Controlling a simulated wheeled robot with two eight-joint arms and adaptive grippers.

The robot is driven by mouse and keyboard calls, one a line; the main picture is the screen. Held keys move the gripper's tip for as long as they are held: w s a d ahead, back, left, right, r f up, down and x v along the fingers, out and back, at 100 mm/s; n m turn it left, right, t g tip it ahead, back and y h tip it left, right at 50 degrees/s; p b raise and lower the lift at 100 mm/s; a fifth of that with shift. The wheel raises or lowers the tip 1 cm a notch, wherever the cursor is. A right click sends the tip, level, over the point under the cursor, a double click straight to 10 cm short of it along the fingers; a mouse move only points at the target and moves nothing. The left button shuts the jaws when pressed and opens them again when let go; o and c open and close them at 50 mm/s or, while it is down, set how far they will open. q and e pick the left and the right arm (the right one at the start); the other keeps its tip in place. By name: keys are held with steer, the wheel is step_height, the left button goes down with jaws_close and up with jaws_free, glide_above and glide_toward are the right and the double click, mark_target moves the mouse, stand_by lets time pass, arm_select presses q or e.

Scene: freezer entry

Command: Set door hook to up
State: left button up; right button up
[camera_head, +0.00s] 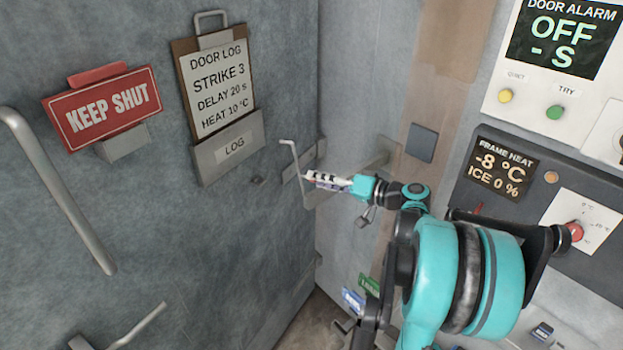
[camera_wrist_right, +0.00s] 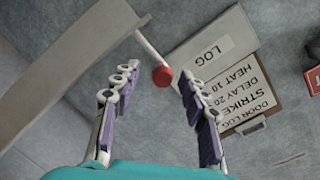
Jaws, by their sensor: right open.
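The door hook (camera_head: 297,163) is a thin pale bent rod near the corner where the grey door meets the frame. In the right wrist view a pale rod with a red round end (camera_wrist_right: 162,76) reaches down between my fingertips. My right gripper (camera_head: 312,180) is at the hook in the head view, its fingers pointing left toward the door. In the right wrist view the right gripper (camera_wrist_right: 158,82) is open, with fingers on both sides of the red end and gaps visible. The hook's pivot is partly hidden. My left gripper is not in view.
The door carries a log clipboard (camera_head: 218,90) in a holder, a red KEEP SHUT sign (camera_head: 104,107) and a long handle bar (camera_head: 60,195). A flat bracket (camera_head: 376,156) sticks out from the frame beside my gripper. Control panels (camera_head: 505,170) stand at the right.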

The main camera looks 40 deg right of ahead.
steer(key=v, duration=0.8)
steer(key=shift+s, duration=0.2)
steer(key=shift+d, duration=0.15)
steer(key=w+a+f+n+g+b, duration=0.1)
steer(key=a+f+g+b, duration=0.2)
steer(key=a+f, duration=0.45)
steer(key=a+f+g+b, duration=0.3)
steer(key=a+f, duration=0.2)
steer(key=a, duration=0.6)
steer(key=s+a+f+n+g+h+b, duration=0.1)
steer(key=s+a+f+n+h+b, duration=0.3)
steer(key=s+a+f, duration=0.6)
step_height(320, 180, down, 3)
steer(key=a+h+b, duration=0.1)
steer(key=h+b, duration=0.1)
steer(key=shift+n+g+b, duration=0.35)
steer(key=shift+n+g, duration=0.05)
steer(key=shift+s+f, duration=0.1)
steer(key=shift+s, duration=0.05)
